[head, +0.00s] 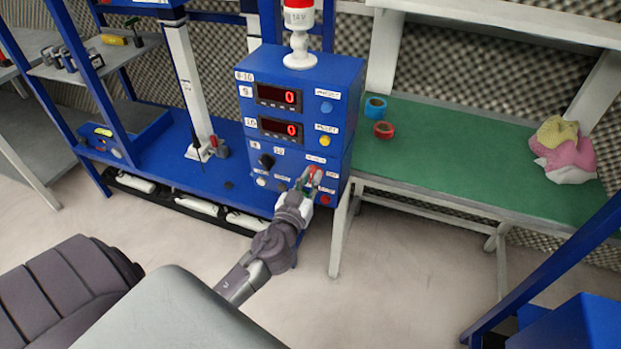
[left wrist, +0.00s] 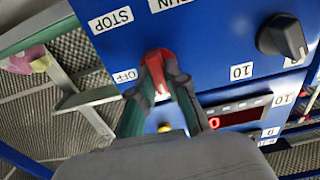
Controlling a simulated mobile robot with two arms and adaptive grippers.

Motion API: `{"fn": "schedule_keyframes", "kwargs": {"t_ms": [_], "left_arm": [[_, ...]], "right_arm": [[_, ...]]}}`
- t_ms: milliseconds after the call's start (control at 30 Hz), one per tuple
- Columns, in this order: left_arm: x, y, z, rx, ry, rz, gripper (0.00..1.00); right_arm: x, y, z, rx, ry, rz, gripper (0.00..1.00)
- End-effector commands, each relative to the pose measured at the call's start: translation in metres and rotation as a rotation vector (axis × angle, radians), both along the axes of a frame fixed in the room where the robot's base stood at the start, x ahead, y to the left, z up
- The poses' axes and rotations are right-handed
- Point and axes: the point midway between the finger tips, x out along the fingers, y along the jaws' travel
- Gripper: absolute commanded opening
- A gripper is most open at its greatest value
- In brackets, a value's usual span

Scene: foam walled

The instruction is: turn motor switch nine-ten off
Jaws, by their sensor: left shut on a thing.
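The blue control box (head: 262,152) stands at the center of the head view. Its lower panel carries a red switch handle (head: 315,171), which also shows in the left wrist view (left wrist: 154,64). My left gripper (head: 304,187) is at this handle; in the left wrist view the fingers (left wrist: 162,82) are closed on its two sides. An OFF label (left wrist: 125,76) is just left of the handle in that view. The fingers hide part of the handle, so I cannot tell its exact setting. My right gripper is not in view.
A black knob (left wrist: 283,38) and a STOP label (left wrist: 111,20) are near the handle. Two displays (head: 279,96) read 0. A green table (head: 450,160) with blue tape (head: 375,107), red tape (head: 383,130) and cloths (head: 563,150) stands right. Blue shelving is left.

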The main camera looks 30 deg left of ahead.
Motion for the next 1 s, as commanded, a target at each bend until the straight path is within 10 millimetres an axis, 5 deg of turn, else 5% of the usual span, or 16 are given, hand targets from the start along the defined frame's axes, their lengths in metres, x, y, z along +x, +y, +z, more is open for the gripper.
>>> {"fn": "schedule_keyframes", "kwargs": {"t_ms": [467, 1000], "left_arm": [[-0.0002, -0.0004, -0.0004, 0.095, 0.023, 0.002, 0.00], [0.0004, -0.0022, -0.0006, 0.556, 0.133, 0.001, 0.00]], "right_arm": [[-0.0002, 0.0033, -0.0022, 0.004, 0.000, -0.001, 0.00], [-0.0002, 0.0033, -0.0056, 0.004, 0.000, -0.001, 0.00]]}}
